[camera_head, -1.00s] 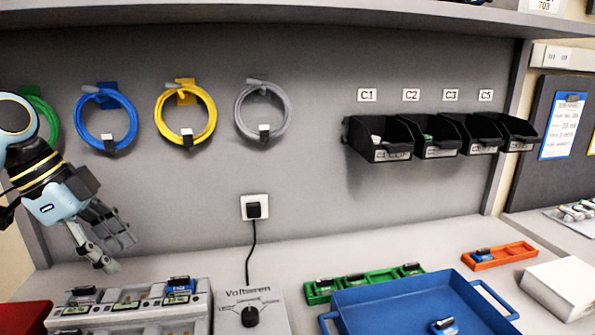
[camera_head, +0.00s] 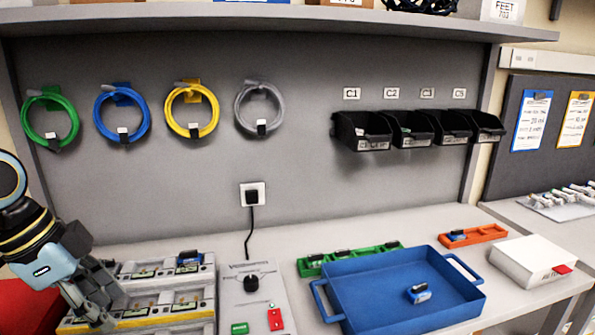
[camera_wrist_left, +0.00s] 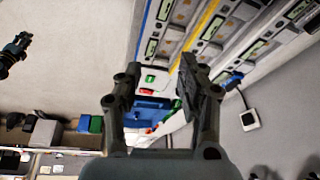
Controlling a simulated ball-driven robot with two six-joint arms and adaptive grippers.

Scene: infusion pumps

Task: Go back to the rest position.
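My left gripper (camera_head: 95,305) is at the lower left of the head view, in front of the left end of the grey pump rack (camera_head: 205,310). In the left wrist view its two fingers (camera_wrist_left: 160,70) stand apart with nothing held between them. I cannot tell from the head view how close the fingers are to the rack. A dark, pronged shape at the left edge of the left wrist view (camera_wrist_left: 14,52) looks like my right gripper. It is too small to tell whether it is open or shut. The head view does not show it.
A grey box with a black dial (camera_head: 252,284) stands right of the rack. Beyond it are a blue tray (camera_head: 375,295), a green holder (camera_head: 330,262), an orange holder (camera_head: 487,235) and a white box (camera_head: 540,262). Coiled tubes (camera_head: 122,110) and black bins (camera_head: 362,130) are on the wall.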

